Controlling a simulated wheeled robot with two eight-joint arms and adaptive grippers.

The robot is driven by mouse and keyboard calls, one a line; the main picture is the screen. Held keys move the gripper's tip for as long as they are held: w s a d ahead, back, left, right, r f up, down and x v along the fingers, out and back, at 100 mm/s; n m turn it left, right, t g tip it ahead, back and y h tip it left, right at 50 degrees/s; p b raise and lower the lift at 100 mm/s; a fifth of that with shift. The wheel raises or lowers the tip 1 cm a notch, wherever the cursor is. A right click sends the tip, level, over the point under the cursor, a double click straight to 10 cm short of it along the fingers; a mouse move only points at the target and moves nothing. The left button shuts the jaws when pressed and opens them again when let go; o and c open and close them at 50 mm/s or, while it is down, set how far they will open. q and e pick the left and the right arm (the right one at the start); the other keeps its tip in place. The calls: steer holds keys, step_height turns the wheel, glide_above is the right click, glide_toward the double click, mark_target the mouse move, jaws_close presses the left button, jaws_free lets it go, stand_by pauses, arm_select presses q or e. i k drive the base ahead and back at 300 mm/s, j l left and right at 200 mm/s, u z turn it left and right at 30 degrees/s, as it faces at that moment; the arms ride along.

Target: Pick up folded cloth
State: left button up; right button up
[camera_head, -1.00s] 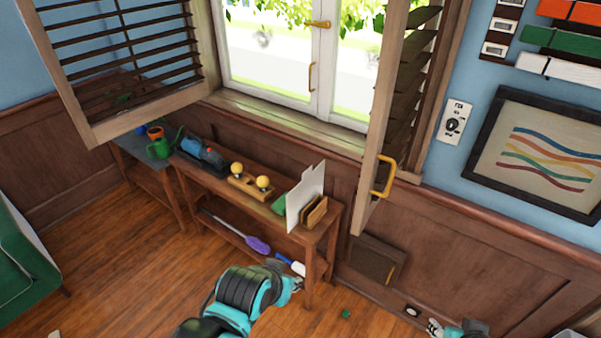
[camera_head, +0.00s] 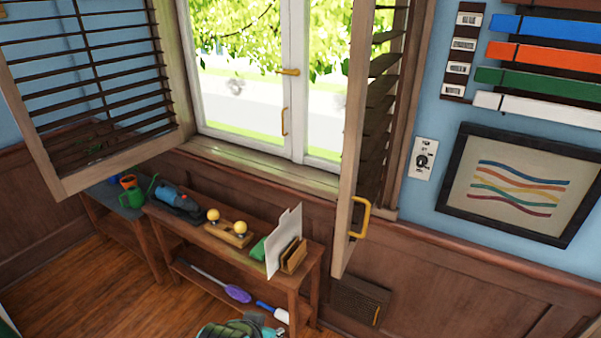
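A small green item (camera_head: 259,249), possibly the folded cloth, lies on top of the wooden table (camera_head: 200,238), partly hidden behind an upright white panel (camera_head: 284,240). Its folds are too small to make out. Part of my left arm shows at the bottom edge, in front of and below the table. Its gripper (camera_head: 276,332) is barely in view at the frame's edge, apart from the green item, and its fingers cannot be made out. My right gripper is out of view.
Brown upright pieces (camera_head: 293,255) stand beside the panel. A wooden piece with yellow knobs (camera_head: 229,233) and a blue tool (camera_head: 177,203) lie further left. A purple duster (camera_head: 237,293) is on the lower shelf. An open shutter (camera_head: 352,225) juts out at right.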

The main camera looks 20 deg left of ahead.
mark_target(258, 253)
steer(key=i+j+z, duration=0.15)
steer(key=j+z, duration=0.3)
steer(key=j, duration=0.65)
steer(key=j+z, duration=0.5)
steer(key=j, duration=0.6)
steer(key=i, duration=0.25)
